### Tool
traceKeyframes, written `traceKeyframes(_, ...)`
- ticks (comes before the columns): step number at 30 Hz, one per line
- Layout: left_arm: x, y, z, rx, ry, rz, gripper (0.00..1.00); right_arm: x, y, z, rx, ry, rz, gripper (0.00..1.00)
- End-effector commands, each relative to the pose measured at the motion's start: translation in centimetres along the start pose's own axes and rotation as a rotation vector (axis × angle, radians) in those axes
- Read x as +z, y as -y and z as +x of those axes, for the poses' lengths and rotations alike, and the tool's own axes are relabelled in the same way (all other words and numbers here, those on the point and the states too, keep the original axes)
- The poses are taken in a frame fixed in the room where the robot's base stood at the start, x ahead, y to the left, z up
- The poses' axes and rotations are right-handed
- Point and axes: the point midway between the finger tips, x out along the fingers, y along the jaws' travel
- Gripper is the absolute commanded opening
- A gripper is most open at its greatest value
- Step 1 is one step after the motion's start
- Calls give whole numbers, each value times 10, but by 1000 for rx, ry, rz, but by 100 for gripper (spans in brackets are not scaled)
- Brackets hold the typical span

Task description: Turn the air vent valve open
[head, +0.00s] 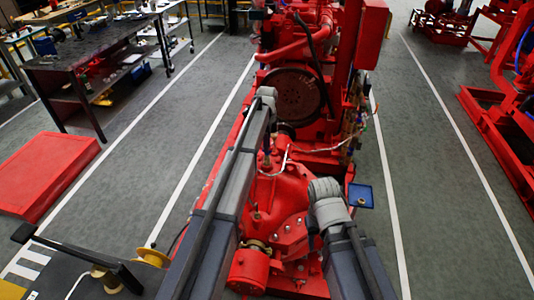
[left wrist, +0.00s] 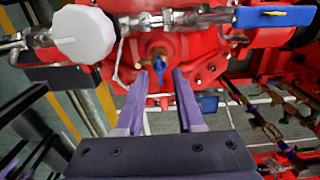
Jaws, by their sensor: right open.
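A small valve with a blue handle (left wrist: 159,72) stands out from the red pump body in the left wrist view; I take it for the air vent valve. My left gripper (left wrist: 160,77) points at it, with its two purple fingers apart on either side of the handle. Gaps show between handle and fingers, and I cannot make out any contact. In the head view my left arm reaches over the red pumpset (head: 285,185) and hides most of this spot. The wrist of my right arm (head: 327,190) is over the pump's right side; its fingertips are hidden.
In the left wrist view, a metal pipe with a white round part (left wrist: 85,35) and a larger blue lever (left wrist: 262,17) crosses just beyond the fingers. A blue tray (head: 360,195) is right of the pump. A dark workbench (head: 95,65) stands left; grey floor lies between.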

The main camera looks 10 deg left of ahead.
Motion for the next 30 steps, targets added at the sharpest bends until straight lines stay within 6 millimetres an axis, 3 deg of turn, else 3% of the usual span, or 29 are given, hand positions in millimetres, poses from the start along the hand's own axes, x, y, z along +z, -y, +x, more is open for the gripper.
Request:
traceKeyframes(3,0,0,13,0,0,0,37,-1,1,12,0,0,0,50)
traceKeyframes(13,0,0,12,0,0,0,36,-1,1,12,0,0,0,50)
traceKeyframes(23,0,0,12,0,0,0,0,-1,1,12,0,0,0,50)
traceKeyframes(30,0,0,12,0,0,0,0,-1,1,12,0,0,0,50)
